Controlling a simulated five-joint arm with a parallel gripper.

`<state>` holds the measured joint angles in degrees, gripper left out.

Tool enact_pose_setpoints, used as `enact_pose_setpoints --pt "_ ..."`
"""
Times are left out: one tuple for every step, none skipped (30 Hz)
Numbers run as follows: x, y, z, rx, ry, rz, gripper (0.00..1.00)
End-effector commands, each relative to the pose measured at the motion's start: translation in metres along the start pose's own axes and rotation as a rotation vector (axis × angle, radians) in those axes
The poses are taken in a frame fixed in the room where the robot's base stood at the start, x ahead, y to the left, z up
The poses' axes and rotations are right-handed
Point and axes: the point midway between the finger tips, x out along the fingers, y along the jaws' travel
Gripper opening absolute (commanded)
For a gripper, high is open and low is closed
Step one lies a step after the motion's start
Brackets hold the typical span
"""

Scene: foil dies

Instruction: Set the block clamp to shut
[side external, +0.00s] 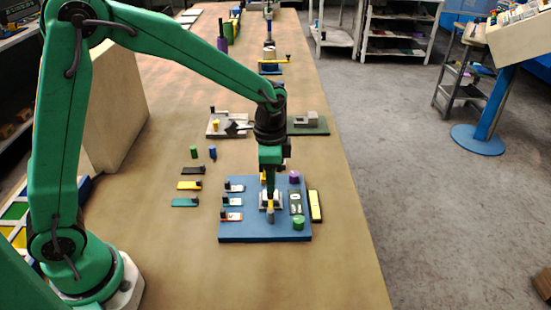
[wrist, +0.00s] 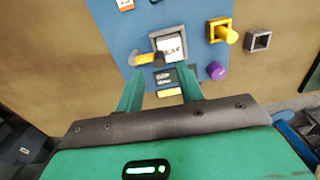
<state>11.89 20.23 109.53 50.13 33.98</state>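A grey square frame with a white lettered face (wrist: 171,47) sits on the blue board (wrist: 120,45) in the wrist view; I take it for the block clamp, though its lettering is too small to read surely. Whether the clamp is open or shut cannot be told. My gripper (wrist: 160,76) is open, its green fingers apart and empty, just short of the frame. In the side view my gripper (side external: 270,192) points down over the middle of the board.
A purple cylinder (wrist: 217,70) and a yellow socket with a peg (wrist: 222,32) stand close by on the board. Bare table lies in front.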

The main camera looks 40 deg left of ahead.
Motion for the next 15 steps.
enact_pose_setpoints --pt "-0.007 0.000 0.000 0.000 0.002 -0.002 0.37" --pt "-0.012 0.000 0.000 0.000 0.002 -0.002 0.37" --pt "-0.017 0.000 0.000 0.000 0.003 -0.002 0.37" --pt "-0.021 0.000 0.000 0.000 0.003 -0.002 0.37" --pt "-0.024 0.000 -0.001 0.000 0.003 -0.002 0.37" --pt "-0.028 0.000 -0.001 0.000 0.003 -0.002 0.37" --pt "-0.031 0.000 0.000 0.000 0.002 -0.001 0.37" --pt "-0.033 0.000 0.000 0.000 0.002 -0.001 0.37" --pt "-0.036 0.000 0.000 0.000 0.002 -0.002 0.37" --pt "-0.038 0.000 0.000 0.000 0.002 -0.001 0.37" --pt "-0.039 0.000 0.000 0.000 0.002 -0.001 0.37" --pt "-0.040 0.000 0.000 0.000 0.001 -0.001 0.37" --pt "-0.041 0.000 0.000 0.000 0.001 0.000 0.37" --pt "-0.041 0.000 0.000 0.000 0.001 0.000 0.37" --pt "-0.042 0.000 0.000 0.000 0.000 0.000 0.37"
